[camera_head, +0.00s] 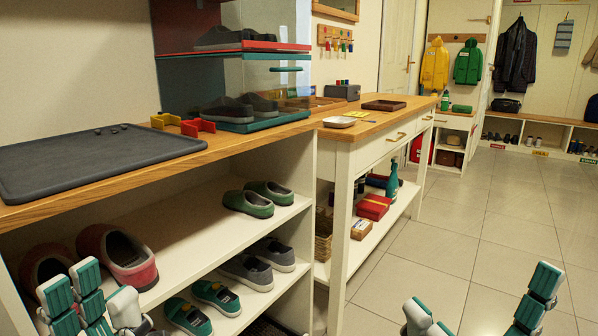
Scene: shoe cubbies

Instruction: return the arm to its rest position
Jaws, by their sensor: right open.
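My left gripper (90,293) is at the lower left, in front of the shoe cubby (190,228). Its teal-padded fingers overlap the view of the red clogs (130,265); whether they touch cannot be told. Its fingers are seen partly from the side and nothing clear shows between them. My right gripper (482,292) is at the lower right over the tiled floor. Its fingers are spread wide and empty. Both arms are mostly out of view.
Green clogs (248,204), grey shoes (258,270) and teal shoes (203,307) sit on cubby shelves. A dark tray (75,165) lies on top near a clear display case (235,75). A side table (345,160) stands beyond. The tiled floor (460,225) at right is clear.

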